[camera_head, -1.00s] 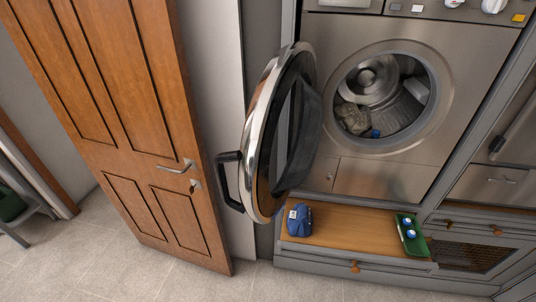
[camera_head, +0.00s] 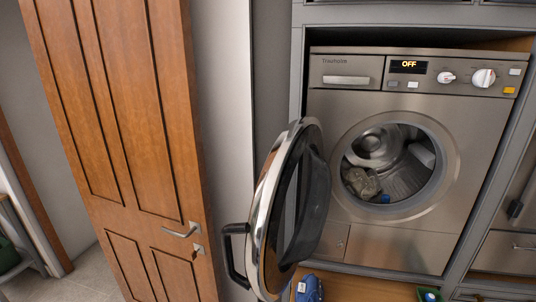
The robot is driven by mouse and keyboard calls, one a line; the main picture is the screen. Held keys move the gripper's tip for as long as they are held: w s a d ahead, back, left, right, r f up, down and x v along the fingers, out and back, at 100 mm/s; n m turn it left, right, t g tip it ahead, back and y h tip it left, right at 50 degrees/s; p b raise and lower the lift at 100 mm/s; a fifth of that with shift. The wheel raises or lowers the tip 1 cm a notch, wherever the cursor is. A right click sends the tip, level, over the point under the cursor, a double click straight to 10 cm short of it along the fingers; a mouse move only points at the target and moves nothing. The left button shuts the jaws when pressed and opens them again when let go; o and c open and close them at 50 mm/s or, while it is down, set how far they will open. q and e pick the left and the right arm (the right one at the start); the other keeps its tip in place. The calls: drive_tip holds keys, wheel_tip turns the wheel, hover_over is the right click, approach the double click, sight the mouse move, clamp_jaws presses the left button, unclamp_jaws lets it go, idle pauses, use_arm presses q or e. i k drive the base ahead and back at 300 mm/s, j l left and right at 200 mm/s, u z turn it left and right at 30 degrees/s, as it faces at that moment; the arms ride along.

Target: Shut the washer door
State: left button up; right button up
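The washer (camera_head: 395,240) is a brushed metal front loader set in a grey cabinet, its display reading OFF. Its round door (camera_head: 288,215) stands wide open, swung out to the left, with a chrome rim and dark glass. A black handle (camera_head: 232,258) sticks out on the door's left side. The drum opening (camera_head: 390,165) is uncovered, with a greyish-brown cloth (camera_head: 361,182) and a small blue item inside. Neither of my grippers is in view.
A wooden room door (camera_head: 135,150) with a metal lever handle (camera_head: 182,230) stands just left of the washer door.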

sight(268, 280)
drive_tip(key=i+j+z, duration=0.2)
drive_tip(key=z, duration=0.15)
drive_tip(key=i+j+z, duration=0.2)
drive_tip(key=j+z, duration=0.15)
drive_tip(key=i+j+z, duration=0.1)
drive_tip(key=j+z, duration=0.3)
drive_tip(key=i+j+z, duration=0.1)
drive_tip(key=j+z, duration=0.25)
drive_tip(key=j, duration=0.15)
